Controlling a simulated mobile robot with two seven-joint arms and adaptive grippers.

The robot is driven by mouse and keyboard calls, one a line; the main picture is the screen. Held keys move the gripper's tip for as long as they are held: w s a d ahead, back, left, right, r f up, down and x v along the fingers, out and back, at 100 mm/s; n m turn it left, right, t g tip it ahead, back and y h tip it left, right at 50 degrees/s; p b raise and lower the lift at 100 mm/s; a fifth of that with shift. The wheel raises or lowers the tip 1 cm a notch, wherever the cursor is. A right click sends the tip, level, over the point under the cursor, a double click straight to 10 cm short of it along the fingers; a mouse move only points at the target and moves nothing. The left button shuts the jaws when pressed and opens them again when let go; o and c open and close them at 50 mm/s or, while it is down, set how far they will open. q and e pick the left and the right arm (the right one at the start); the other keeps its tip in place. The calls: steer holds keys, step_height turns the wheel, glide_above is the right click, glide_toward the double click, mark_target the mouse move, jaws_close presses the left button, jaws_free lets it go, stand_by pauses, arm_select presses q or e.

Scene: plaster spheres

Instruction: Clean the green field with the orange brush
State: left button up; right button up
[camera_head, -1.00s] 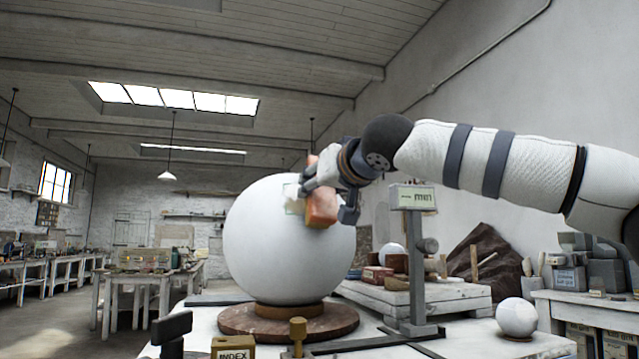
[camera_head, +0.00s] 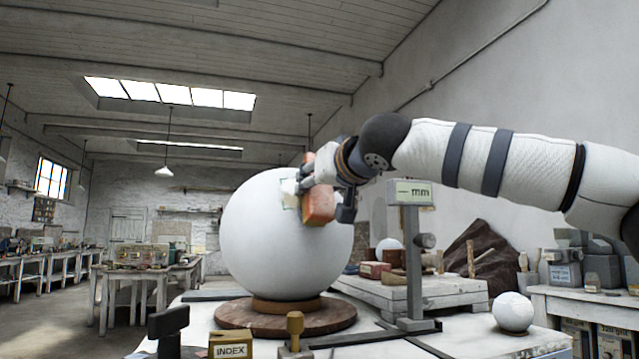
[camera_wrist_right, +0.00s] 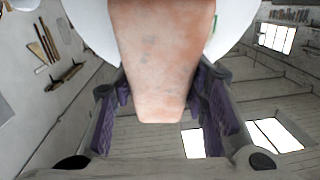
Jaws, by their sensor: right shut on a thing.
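The large white plaster sphere (camera_head: 268,250) stands on a round brown base (camera_head: 230,318). A small pale patch with a thin greenish outline (camera_head: 290,192), apparently the green field, shows on its upper right side. My right gripper (camera_head: 322,178) is shut on the orange brush (camera_head: 320,206), a worn block beside the patch at the sphere's surface. The brush covers part of the patch; contact cannot be told. In the right wrist view the brush (camera_wrist_right: 162,55) sits between the fingers, hiding much of the sphere (camera_wrist_right: 232,20). My left gripper is not in view.
A measuring stand (camera_head: 413,260) marked "mm" rises right of the sphere, below my right arm. An INDEX block (camera_head: 231,346) is at the table's front. A small white sphere (camera_head: 513,312) sits at right. A pallet (camera_head: 440,292) with blocks stands behind.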

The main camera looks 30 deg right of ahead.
steer(key=shift+w+f, duration=0.1)
steer(key=shift+w, duration=0.15)
steer(key=shift+s, duration=0.1)
